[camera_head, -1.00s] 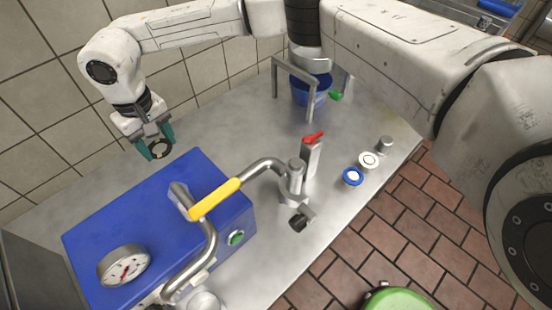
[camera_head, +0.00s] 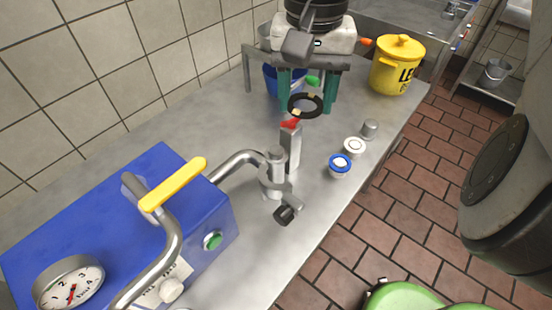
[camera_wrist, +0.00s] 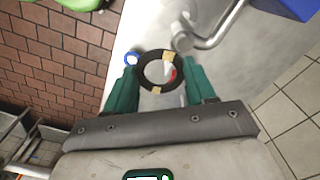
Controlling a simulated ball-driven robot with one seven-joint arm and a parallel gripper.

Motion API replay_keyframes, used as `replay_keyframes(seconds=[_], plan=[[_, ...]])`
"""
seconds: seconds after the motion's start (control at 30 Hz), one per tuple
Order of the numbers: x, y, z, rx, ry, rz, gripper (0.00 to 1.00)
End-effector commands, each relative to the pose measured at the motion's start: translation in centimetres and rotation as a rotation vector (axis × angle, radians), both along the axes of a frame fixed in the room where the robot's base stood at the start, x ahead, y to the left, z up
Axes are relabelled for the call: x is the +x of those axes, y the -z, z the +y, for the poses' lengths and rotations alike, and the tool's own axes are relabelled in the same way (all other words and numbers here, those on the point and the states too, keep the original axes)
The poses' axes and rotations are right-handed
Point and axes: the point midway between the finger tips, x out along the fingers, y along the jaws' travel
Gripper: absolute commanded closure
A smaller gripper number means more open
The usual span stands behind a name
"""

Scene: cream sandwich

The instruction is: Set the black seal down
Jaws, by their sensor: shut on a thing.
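The black seal (camera_head: 306,105) is a dark ring with small tan patches. My gripper (camera_head: 306,95), with green fingers, is shut on it and holds it above the steel counter (camera_head: 160,128), in front of the blue bucket. In the wrist view the seal (camera_wrist: 160,53) sits between the two green fingertips (camera_wrist: 161,76), with part of a red thing showing through its hole. In the head view the seal overlaps the top of the upright grey post (camera_head: 291,146) with a red tip. I cannot tell how high above the post it is.
A blue machine (camera_head: 130,215) with a gauge and yellow-handled pipe stands at the left. A blue-rimmed cup (camera_head: 340,166), a white cup (camera_head: 354,147) and a small metal cylinder (camera_head: 370,128) stand near the counter's right edge. A yellow pot (camera_head: 396,68) stands behind.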

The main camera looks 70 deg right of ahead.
Motion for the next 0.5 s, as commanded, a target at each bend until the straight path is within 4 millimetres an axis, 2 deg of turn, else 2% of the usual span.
replay_keyframes(seconds=[0.03, 0.2, 0.3, 0.5], plan=[[-1.8, 0.6, 0.1, -0.001, 0.041, 0.001, 0.73], [-5.9, 1.1, 0.8, 0.0, 0.147, -0.001, 0.73], [-7.4, 1.4, 1.2, 0.0, 0.185, -0.001, 0.73], [-8.4, 1.5, 1.5, 0.001, 0.213, -0.002, 0.73]])
